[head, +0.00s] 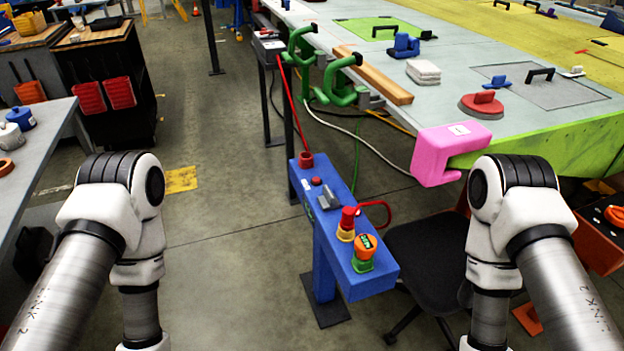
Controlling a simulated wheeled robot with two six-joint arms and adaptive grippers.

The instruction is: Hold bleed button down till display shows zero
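A blue pedestal (350,270) stands in the middle, between my two arms. On its top are a red round fitting (305,160), a small red knob (316,181), a grey block (329,199), a red knob on a yellow base (347,218) and an orange round piece with a small dark face on a green base (365,244). I cannot tell which of these is the bleed button, and no display reading is legible. My arm links show at left and right, apart from the pedestal. Both grippers are out of view.
A large wing panel (455,95) fills the upper right, with green clamps (335,78) and a pink bracket (440,150) at its edge. A black chair (425,250) stands right of the pedestal. Red and green hoses run behind it. The floor (225,240) on the left is clear.

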